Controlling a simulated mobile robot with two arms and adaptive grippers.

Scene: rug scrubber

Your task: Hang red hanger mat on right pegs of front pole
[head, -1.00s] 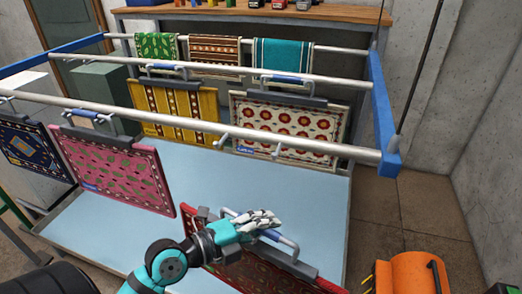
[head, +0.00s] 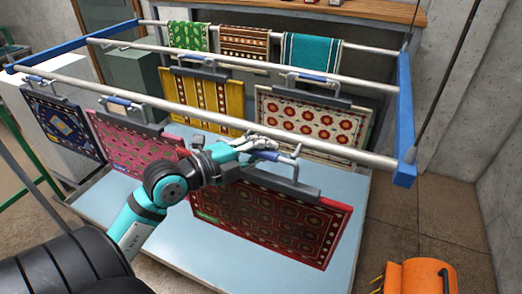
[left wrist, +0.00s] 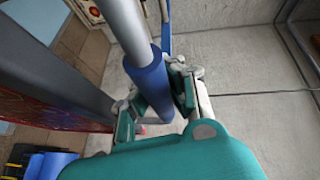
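The red hanger mat (head: 268,222) hangs from a grey hanger bar with a blue handle (head: 266,155). My left gripper (head: 262,147) is shut on that handle; in the left wrist view the blue handle (left wrist: 150,88) lies between the fingers (left wrist: 156,103). The front pole (head: 345,151) runs across just behind and above the hanger. The hanger's upper end is close to the pole, but I cannot tell whether they touch. The right pegs are hidden or hard to tell from the hanger and my fingers. My right gripper is not in view.
A pink mat (head: 135,145) and a dark blue mat (head: 62,125) hang left on the front pole. Yellow (head: 205,98) and cream (head: 312,122) mats hang on the pole behind. A blue end bar (head: 404,130) closes the right; an orange machine (head: 420,277) stands at lower right.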

